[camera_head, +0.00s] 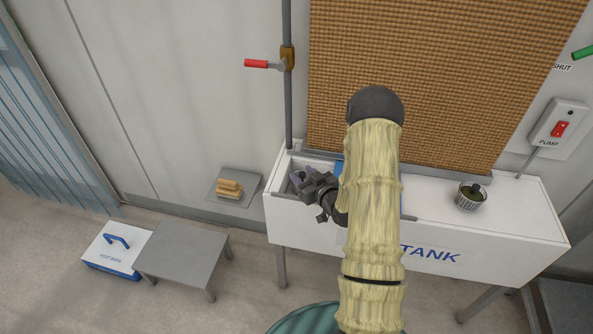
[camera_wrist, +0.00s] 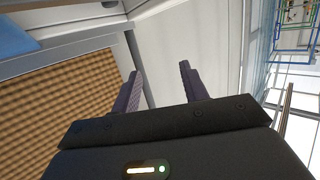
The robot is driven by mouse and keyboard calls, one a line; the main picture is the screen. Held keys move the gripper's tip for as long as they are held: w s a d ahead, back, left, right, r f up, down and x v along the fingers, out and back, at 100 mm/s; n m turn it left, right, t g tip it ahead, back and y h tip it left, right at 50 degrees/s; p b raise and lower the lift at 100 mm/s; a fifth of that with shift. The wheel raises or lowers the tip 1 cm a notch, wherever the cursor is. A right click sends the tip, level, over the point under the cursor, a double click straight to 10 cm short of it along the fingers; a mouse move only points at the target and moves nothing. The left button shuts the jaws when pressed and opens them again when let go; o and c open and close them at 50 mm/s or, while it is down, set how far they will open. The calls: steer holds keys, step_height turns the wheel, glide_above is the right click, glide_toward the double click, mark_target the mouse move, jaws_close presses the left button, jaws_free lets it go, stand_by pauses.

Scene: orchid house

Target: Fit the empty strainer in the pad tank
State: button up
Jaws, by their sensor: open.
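A small grey ribbed strainer (camera_head: 470,203) stands on the right part of the white top of the pad tank. Something dark shows at its mouth; I cannot tell if that is its inside, a handle or contents. The pad tank (camera_head: 510,232) is a long white trough with "TANK" in blue on its front. Its left end has an open recess. My gripper (camera_head: 297,181) is over that recess, far left of the strainer. In the wrist view its two dark fingers (camera_wrist: 160,72) are apart with nothing between them. My arm hides the tank's middle.
A tan cooling pad (camera_head: 440,80) rises behind the tank. A red-handled valve (camera_head: 262,64) is on the pipe at left. A pump switch (camera_head: 558,130) is on the right wall. A grey low table (camera_head: 182,250) and a blue-white box (camera_head: 108,250) stand at lower left.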

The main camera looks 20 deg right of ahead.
steer(key=v, duration=0.6)
steer(key=shift+s+b, duration=0.15)
steer(key=shift+b, duration=0.15)
steer(key=shift+d, duration=0.1)
